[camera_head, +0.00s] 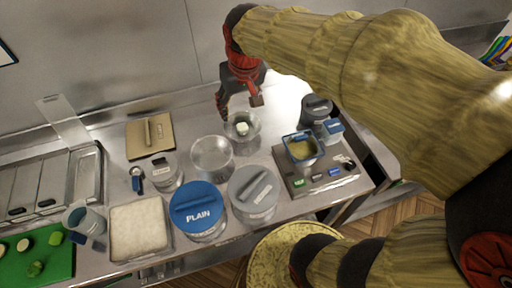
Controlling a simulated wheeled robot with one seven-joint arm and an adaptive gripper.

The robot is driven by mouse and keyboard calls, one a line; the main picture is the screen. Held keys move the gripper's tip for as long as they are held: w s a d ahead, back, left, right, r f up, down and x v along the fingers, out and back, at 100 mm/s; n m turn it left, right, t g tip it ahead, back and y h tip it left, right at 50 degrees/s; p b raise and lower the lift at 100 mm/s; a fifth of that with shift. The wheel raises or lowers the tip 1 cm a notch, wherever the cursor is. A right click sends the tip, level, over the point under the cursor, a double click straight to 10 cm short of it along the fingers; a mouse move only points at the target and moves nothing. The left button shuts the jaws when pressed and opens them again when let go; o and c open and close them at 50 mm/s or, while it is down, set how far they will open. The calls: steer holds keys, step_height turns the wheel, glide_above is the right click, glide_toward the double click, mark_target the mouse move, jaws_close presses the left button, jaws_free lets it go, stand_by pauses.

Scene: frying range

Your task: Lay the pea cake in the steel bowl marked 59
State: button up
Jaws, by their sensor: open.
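My gripper (240,104) hangs at the back of the steel counter, its red-and-black fingers apart. Just below and in front of it stands a round steel or clear bowl (243,138). A small pale, slightly greenish piece (242,129) lies inside that bowl, apart from the fingers as far as I can see. It may be the pea cake, but I cannot tell for sure. A second round bowl (212,158), empty-looking, stands to its front left. I cannot read a 59 on either bowl. Several green and pale pieces (55,238) lie on a green board (62,262) at the far left.
A blue-lidded PLAIN tub (198,210) and a grey-lidded tub (253,194) stand in front. A scale-like unit (318,178) with a square container (303,150) is at right. A white-filled tray (139,228), a small jar (166,172) and a tan lidded board (150,136) stand left.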

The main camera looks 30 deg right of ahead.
steer(key=s+a+t, duration=0.1)
steer(key=s, duration=0.6)
steer(key=s+a+r+n+t, duration=0.1)
steer(key=s+a, duration=0.1)
steer(key=s, duration=0.6)
steer(key=shift+s+a, duration=0.25)
